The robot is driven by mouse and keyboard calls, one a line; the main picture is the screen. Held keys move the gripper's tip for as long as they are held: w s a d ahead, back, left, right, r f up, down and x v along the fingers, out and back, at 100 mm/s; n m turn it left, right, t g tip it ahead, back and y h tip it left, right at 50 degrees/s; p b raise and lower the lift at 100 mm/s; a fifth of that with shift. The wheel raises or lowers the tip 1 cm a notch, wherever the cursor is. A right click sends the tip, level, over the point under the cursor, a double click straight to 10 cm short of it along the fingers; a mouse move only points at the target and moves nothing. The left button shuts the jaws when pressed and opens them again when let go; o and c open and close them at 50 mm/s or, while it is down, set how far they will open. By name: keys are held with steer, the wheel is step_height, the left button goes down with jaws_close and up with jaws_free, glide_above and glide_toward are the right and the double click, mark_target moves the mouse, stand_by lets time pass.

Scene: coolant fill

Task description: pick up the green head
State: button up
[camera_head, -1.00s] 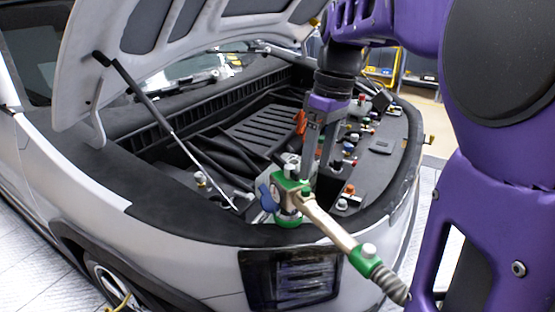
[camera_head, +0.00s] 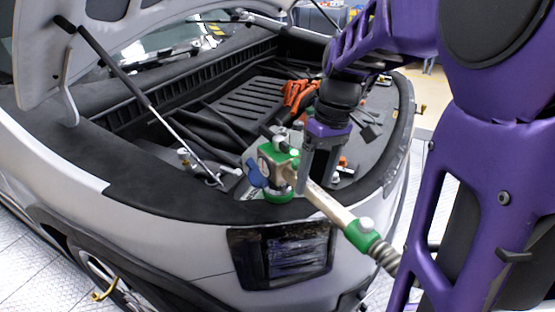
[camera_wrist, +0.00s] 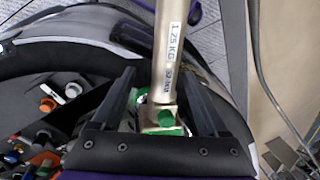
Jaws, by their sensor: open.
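The green head (camera_head: 283,165) sits on the front edge of the car's open bay, in the head view. It has a gauge, a blue lever (camera_head: 257,172), and a pale metal tube (camera_head: 330,207) running down right to a green collar and a ribbed hose. My gripper (camera_head: 316,190) is open and points down just right of the head, over the tube's near end. In the wrist view my open gripper (camera_wrist: 158,75) has one finger each side of the tube (camera_wrist: 170,45); the green head (camera_wrist: 160,118) shows low between the fingers, partly hidden. I cannot tell whether the fingers touch anything.
The raised hood (camera_head: 45,40) and its strut (camera_head: 130,82) stand at left. Orange clamps (camera_head: 297,92) lie deeper in the bay. Small bottles and caps (camera_wrist: 50,105) lie left of my gripper in the wrist view. The headlight (camera_head: 282,255) is below.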

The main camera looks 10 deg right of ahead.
step_height(320, 180, down, 6)
steer(key=a+b, duration=0.1)
steer(key=a, duration=0.1)
steer(key=shift+r, duration=0.1)
steer(key=shift+c, duration=0.4)
jaws_close()
steer(key=shift+r, duration=0.1)
stand_by(1.0)
